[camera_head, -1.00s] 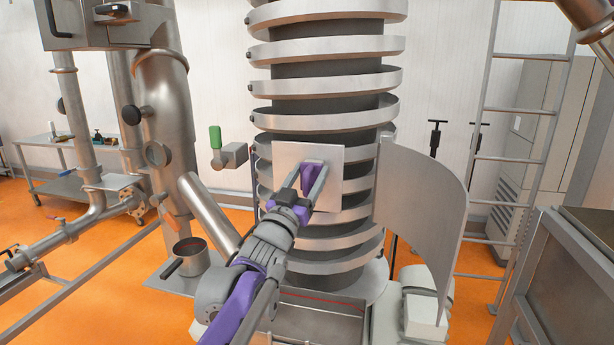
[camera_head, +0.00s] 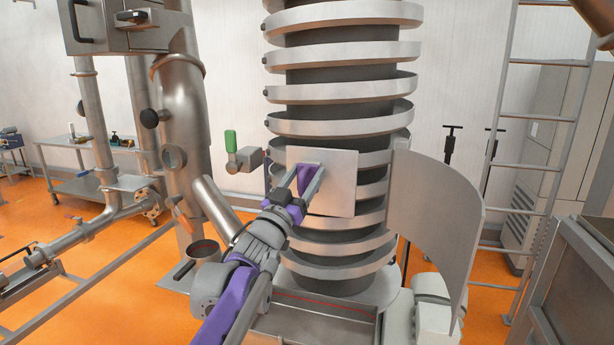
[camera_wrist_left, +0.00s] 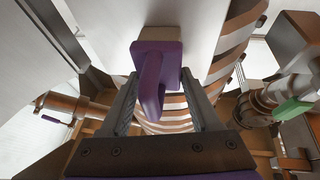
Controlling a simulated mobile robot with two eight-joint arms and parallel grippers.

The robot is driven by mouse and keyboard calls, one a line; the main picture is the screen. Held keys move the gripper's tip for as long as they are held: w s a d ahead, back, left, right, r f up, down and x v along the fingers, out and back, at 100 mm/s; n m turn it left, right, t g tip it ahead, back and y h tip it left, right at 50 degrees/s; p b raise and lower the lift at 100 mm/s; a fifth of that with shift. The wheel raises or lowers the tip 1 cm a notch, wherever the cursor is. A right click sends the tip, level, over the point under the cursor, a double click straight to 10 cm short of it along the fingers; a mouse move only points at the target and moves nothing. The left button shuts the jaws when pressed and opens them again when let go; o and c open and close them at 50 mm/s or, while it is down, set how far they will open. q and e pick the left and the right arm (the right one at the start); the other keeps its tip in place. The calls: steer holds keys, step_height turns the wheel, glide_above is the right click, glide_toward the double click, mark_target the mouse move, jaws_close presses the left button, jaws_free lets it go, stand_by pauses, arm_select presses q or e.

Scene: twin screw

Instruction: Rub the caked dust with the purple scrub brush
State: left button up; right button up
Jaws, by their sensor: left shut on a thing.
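The purple scrub brush (camera_head: 303,180) is in my left gripper (camera_head: 308,170), in front of a flat pale metal plate (camera_head: 338,185) on the spiral tower. In the left wrist view the purple brush (camera_wrist_left: 152,85) has its handle between the two fingers, and its pale bristle side (camera_wrist_left: 165,33) faces the plate's surface. The bristles look close to or against the plate; I cannot tell if they touch. The fingers are shut on the handle. I cannot make out the caked dust on the visible part of the plate. My right gripper is not in view.
The spiral tower (camera_head: 340,125) stands behind the plate. An open curved metal door (camera_head: 435,210) is to its right. A green-handled valve (camera_head: 231,141) and a thick steel pipe (camera_head: 180,120) are to the left. A ladder (camera_head: 545,120) stands at the right.

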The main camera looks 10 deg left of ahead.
mark_target(300, 180)
arm_select(q)
steer(key=shift+s+a+f, duration=0.1)
steer(key=shift+s+a, duration=0.05)
steer(key=shift+s, duration=2.65)
steer(key=s, duration=0.3)
